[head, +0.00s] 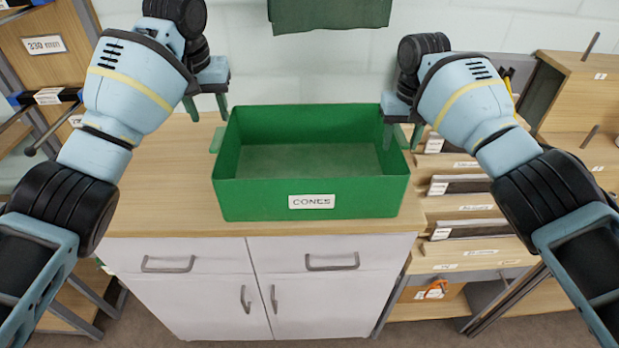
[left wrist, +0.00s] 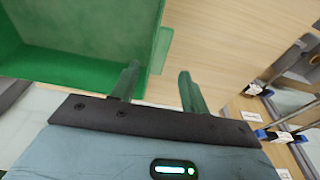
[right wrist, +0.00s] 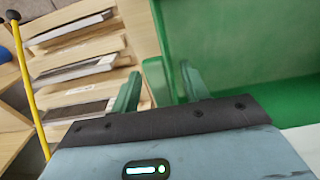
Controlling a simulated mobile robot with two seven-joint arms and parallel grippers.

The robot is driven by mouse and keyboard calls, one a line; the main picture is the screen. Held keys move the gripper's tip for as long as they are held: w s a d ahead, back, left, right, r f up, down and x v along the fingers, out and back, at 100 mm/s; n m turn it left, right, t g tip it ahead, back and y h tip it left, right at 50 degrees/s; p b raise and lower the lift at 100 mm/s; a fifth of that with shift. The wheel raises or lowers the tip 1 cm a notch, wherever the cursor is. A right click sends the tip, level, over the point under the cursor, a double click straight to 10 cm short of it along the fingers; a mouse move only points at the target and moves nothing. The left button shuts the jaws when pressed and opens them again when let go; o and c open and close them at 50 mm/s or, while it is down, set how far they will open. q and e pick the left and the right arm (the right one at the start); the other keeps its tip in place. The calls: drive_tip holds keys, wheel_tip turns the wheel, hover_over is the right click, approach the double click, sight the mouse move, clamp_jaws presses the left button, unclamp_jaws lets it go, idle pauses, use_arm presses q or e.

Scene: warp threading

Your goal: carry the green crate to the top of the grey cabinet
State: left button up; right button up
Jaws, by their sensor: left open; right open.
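The green crate (head: 311,200), labelled "CONES", stands upright on the wooden top of the grey cabinet (head: 210,300). It looks empty. My left gripper (head: 207,110) is open above and behind the crate's left handle tab; in the left wrist view the tab (left wrist: 161,50) lies just past the fingertips, apart from them. My right gripper (head: 402,137) is open at the crate's right side. In the right wrist view the right tab (right wrist: 157,80) shows between its two fingers, one of them over the crate's side. Neither gripper holds anything.
A wooden rack with several labelled slots (head: 460,190) stands right of the cabinet. A wooden shelf unit (head: 45,45) stands at the left. A dark green cloth (head: 330,12) hangs on the pale block wall behind. The cabinet top is bare left of the crate.

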use_arm(q)
drive_tip(key=shift+s+r, duration=0.15)
drive_tip(key=shift+r, duration=0.75)
drive_tip(key=shift+s+r, duration=0.15)
drive_tip(key=shift+r, duration=0.75)
use_arm(e)
wheel_tip(320, 180, up, 12)
drive_tip(key=shift+s, duration=0.2)
use_arm(q)
drive_tip(key=shift+s+f, duration=0.1)
use_arm(e)
drive_tip(key=shift+f, duration=0.1)
